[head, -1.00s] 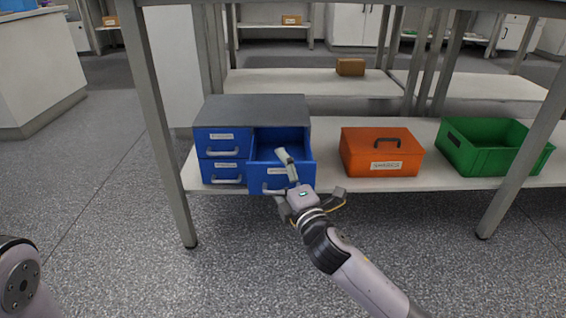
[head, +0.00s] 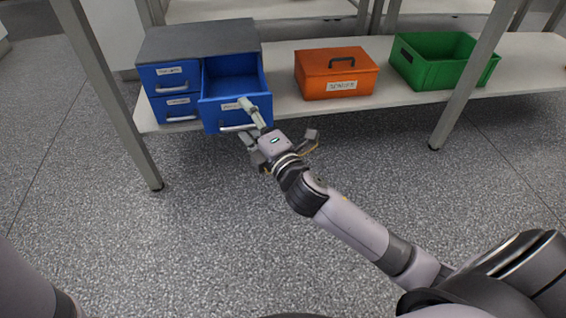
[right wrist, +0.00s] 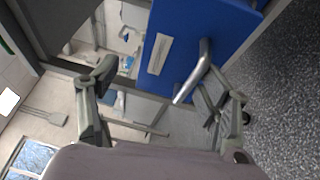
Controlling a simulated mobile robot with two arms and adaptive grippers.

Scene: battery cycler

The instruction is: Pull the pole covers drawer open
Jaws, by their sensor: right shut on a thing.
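A blue drawer cabinet with a grey top (head: 195,40) stands on the low shelf at the left in the head view. Its right-hand blue drawer (head: 222,113) is pulled out, and its inside looks empty. Its label is too small to read. In the right wrist view the handle (right wrist: 194,72) lies close to the right-hand finger, across the blue drawer front (right wrist: 185,38). My left gripper is out of view.
Two closed drawers (head: 165,78) with handles are on the cabinet's left side. An orange case (head: 315,84) and an open green crate (head: 427,75) stand further right on the shelf (head: 285,99). Table legs (head: 115,110) flank the shelf. The grey floor in front is clear.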

